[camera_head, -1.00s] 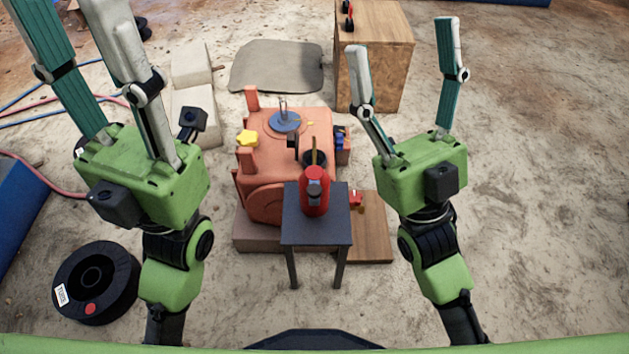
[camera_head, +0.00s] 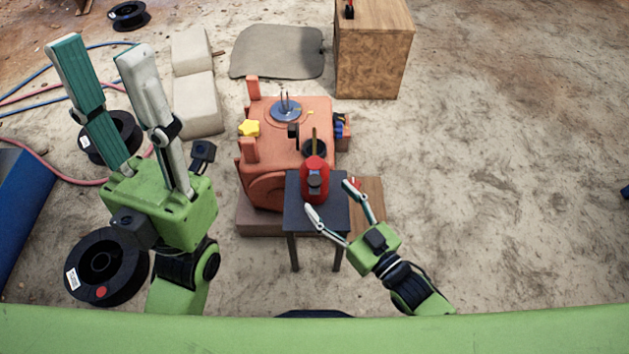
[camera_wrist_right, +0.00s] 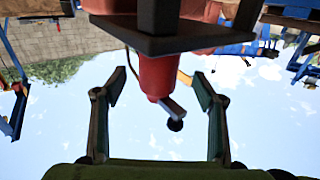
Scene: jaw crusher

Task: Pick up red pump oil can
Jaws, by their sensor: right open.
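The red pump oil can (camera_head: 315,184) stands upright on a small dark table (camera_head: 299,216). My right gripper (camera_head: 329,197) is open at the table's front right, its fingers pointing toward the can from the near side. In the right wrist view the picture is upside down, and the red can (camera_wrist_right: 157,78) shows between the two spread fingers of the gripper (camera_wrist_right: 158,82), with no visible grip on it. My left gripper (camera_head: 98,52) is open and empty at the left, well away from the can.
An orange machine (camera_head: 286,140) stands right behind the table, with a yellow star-shaped knob (camera_head: 249,128). A wooden cabinet (camera_head: 373,60) is at the back. Black spools (camera_head: 107,266) and hoses lie at the left.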

